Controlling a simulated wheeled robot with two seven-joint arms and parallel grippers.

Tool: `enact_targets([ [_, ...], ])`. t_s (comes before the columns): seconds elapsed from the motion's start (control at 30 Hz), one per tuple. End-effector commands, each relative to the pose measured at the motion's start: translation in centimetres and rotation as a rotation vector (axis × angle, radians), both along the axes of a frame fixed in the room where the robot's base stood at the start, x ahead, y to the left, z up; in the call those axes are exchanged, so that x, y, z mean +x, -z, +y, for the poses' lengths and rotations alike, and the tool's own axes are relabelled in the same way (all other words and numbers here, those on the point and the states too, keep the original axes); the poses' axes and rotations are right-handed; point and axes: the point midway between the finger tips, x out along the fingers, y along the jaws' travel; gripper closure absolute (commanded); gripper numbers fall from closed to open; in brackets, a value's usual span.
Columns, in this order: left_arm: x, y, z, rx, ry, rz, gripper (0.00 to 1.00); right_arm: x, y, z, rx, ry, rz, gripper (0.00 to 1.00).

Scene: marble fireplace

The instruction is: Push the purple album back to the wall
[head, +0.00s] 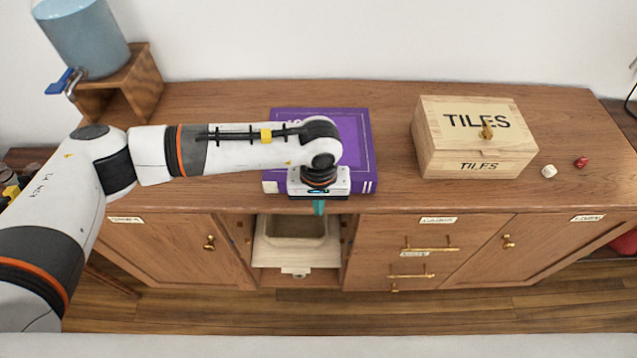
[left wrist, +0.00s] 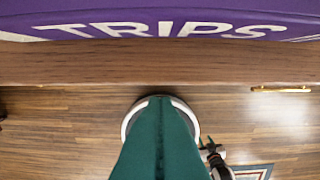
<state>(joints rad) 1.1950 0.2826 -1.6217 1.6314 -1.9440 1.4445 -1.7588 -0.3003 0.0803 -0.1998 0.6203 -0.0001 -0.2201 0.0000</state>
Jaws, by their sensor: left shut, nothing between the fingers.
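The purple album (head: 352,135) lies flat on the wooden sideboard (head: 215,120), with a gap of bare top between it and the white wall (head: 300,40). My left arm crosses above it and hides its middle. My left gripper (head: 318,208) points down at the album's front side, its teal fingers shut and empty. In the left wrist view, the album's spine with the letters "TRIPS" (left wrist: 165,28) runs along the top. The shut fingers (left wrist: 160,110) show below it, over the sideboard's front edge and floor. I cannot tell whether they touch the album. My right gripper is not in view.
A wooden box marked "TILES" (head: 475,138) stands right of the album, with a white piece (head: 548,171) and a red piece (head: 581,162) beyond it. A blue dispenser (head: 82,40) sits on a wooden stand (head: 135,85) at the back left. Below are doors, drawers and an open niche (head: 297,240).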

Motion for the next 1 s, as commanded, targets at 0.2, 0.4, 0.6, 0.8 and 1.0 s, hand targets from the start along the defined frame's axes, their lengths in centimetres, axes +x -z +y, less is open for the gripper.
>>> enact_targets([
  [0.2,2.5,0.6,-0.1,-0.001,-0.003,-0.001,1.00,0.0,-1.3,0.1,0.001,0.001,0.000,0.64],
  [0.4,3.8,0.7,-0.1,-0.002,0.001,0.000,1.00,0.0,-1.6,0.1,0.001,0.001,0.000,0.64],
  [0.6,4.0,0.8,-0.1,-0.002,0.001,0.000,1.00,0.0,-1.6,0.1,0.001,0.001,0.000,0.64],
  [0.8,4.0,0.8,-0.1,-0.002,0.000,0.000,1.00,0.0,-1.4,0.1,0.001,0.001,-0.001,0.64],
  [1.0,5.8,1.6,0.0,0.000,-0.002,-0.005,1.00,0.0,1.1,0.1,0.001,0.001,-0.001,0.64],
])
